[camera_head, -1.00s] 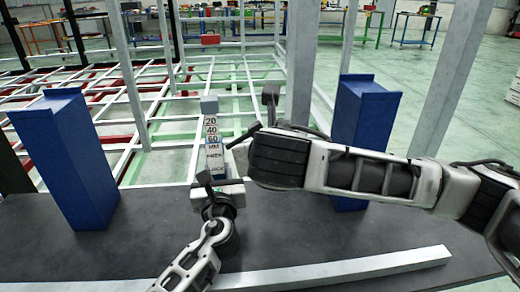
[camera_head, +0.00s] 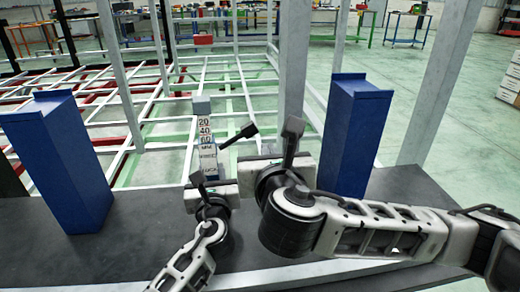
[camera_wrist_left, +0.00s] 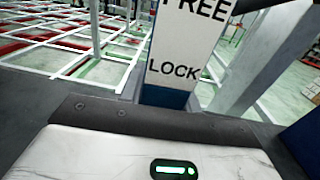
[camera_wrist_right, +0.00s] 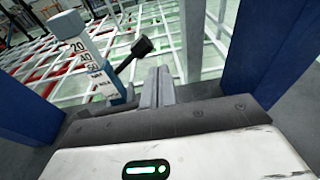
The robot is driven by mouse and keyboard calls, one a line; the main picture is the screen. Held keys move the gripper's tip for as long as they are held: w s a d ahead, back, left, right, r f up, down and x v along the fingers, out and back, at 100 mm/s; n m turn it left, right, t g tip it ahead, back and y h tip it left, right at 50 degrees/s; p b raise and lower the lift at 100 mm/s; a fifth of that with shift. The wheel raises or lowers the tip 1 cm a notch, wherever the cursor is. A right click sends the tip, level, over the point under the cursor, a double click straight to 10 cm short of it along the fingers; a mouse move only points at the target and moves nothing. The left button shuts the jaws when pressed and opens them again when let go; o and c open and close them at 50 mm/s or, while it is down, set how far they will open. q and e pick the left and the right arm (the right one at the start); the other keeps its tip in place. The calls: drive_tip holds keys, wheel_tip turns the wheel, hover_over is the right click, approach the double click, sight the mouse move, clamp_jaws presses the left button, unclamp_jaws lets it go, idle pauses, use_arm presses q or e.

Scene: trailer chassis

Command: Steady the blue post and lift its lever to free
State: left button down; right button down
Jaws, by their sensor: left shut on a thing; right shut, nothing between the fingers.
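The blue post (camera_head: 208,160) stands upright in the middle, its white face marked 20, 40, 60. In the left wrist view its face (camera_wrist_left: 183,45) reads FREE above LOCK, with blue below. Its black lever (camera_head: 238,136) slants up to the right and ends in a knob; it also shows in the right wrist view (camera_wrist_right: 133,57). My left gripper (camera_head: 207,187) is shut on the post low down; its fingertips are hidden. My right gripper (camera_head: 271,150) is shut and empty, right of the lever and apart from it. Its grey fingers (camera_wrist_right: 158,88) show together in the right wrist view.
Tall blue blocks stand at left (camera_head: 62,160) and right (camera_head: 353,135) on the dark bench (camera_head: 130,250). The right one is close to my right gripper. Grey uprights (camera_head: 297,60) and the white chassis frame (camera_head: 150,90) rise behind.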

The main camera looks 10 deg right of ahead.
sight(254, 132)
drive_tip(key=s+d+f+n+t+y, duration=0.3)
drive_tip(key=s+f+n+t+y, duration=0.2)
drive_tip(key=f+n, duration=0.4)
drive_tip(key=s+a+r+x, duration=0.1)
drive_tip(key=r+x, duration=0.1)
drive_tip(key=x, duration=1.1)
drive_tip(key=shift+r, duration=0.15)
drive_tip(key=shift+a+r, duration=0.15)
drive_tip(key=shift+r, duration=0.45)
drive_tip(key=shift+a+r, duration=0.15)
drive_tip(key=shift+r, duration=0.45)
